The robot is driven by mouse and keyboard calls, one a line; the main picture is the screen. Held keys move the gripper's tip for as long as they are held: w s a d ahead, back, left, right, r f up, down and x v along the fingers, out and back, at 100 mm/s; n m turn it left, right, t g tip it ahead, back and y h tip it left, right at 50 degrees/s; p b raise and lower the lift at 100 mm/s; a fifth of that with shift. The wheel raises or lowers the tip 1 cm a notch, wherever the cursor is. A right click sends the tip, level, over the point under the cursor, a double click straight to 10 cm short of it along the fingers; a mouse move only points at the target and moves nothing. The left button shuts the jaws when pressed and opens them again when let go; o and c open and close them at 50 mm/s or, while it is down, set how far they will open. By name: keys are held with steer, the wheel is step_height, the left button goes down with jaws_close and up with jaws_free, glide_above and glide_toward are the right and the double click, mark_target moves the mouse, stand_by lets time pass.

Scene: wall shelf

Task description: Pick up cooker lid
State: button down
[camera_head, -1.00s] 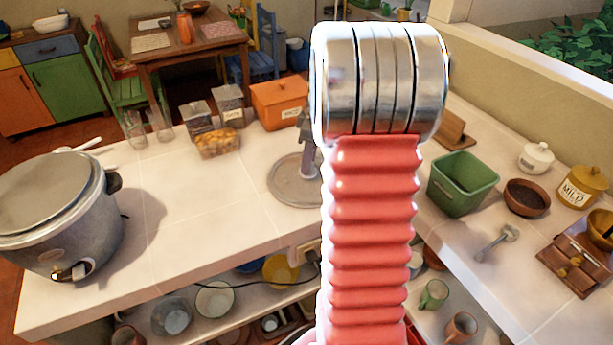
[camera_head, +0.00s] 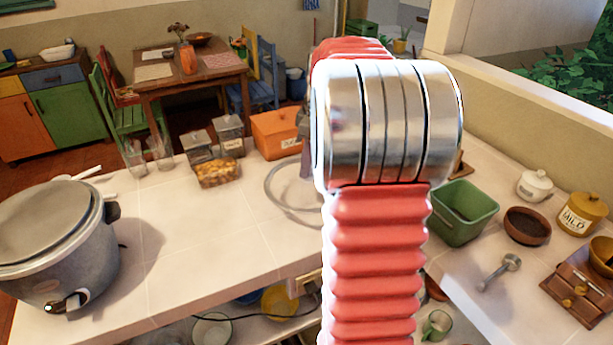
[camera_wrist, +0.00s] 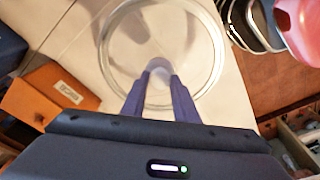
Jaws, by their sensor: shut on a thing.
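A round clear glass lid with a pale rim (camera_head: 270,193) is in the middle of the head view, left of my arm. It fills the top middle of the wrist view (camera_wrist: 198,45). My gripper (camera_wrist: 158,75) is shut on the lid's small central knob. In the head view the arm hides most of the gripper and the lid's right side. The grey cooker (camera_head: 62,262) stands on the counter at the left, with a grey round top on it. The gap between lid and counter is hard to judge.
An orange box (camera_head: 277,132), lidded jars and a food container (camera_head: 217,172) stand behind the lid. A green bin (camera_head: 463,212), a brown bowl and a ladle lie on the right counter. The counter between cooker and lid is clear.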

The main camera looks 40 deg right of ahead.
steer(key=shift+r, duration=0.6)
steer(key=w+a+m, duration=0.4)
steer(key=w+a, duration=0.5)
steer(key=a, duration=0.7)
steer(key=w+a+m+h, duration=0.1)
steer(key=w+a+m, duration=0.4)
steer(key=w+a, duration=0.4)
steer(key=a, duration=0.7)
steer(key=shift+w+a+r+m+h, duration=0.15)
steer(key=shift+a+r+m+h, duration=0.05)
steer(key=shift+a+m+h, duration=0.1)
steer(key=shift+d, duration=0.1)
